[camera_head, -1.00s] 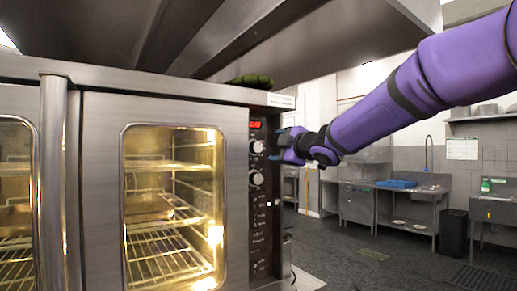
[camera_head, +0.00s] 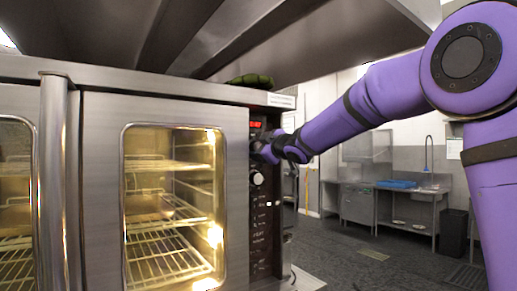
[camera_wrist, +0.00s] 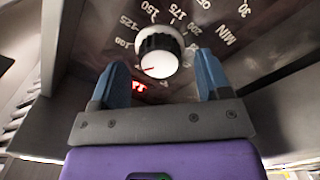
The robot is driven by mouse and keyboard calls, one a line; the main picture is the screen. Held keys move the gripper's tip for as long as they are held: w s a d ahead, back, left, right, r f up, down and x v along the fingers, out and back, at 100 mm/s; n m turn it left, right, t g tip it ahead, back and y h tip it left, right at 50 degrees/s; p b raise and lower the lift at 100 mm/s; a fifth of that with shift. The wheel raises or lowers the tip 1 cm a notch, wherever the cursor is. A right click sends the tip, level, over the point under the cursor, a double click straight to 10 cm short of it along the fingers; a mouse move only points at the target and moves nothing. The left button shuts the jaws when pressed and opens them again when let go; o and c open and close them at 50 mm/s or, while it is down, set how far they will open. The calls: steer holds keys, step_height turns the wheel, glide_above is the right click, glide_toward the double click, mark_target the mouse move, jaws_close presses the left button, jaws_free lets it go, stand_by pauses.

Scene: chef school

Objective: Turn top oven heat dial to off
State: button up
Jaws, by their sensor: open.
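The oven (camera_head: 100,180) has a dark control panel at its right side. The top heat dial (camera_wrist: 159,52) is white and black with a red pointer line, ringed by temperature numbers, in the wrist view. My gripper (camera_wrist: 163,85) is open, its two blue fingers either side of the dial's near edge, with no clear contact visible. In the head view my gripper (camera_head: 262,147) covers the top dial. The lower dial (camera_head: 257,178) shows below it.
A red display (camera_head: 255,124) sits above the dials. A metal hood (camera_head: 300,45) hangs over the oven. A green object (camera_head: 252,80) lies on the oven top. Open floor (camera_head: 350,262) lies to the right, before sinks and counters.

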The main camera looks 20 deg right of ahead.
steer(key=shift+x, duration=0.95)
steer(key=c, duration=0.9)
steer(key=shift+n, duration=0.3)
steer(key=shift+n, duration=2.6)
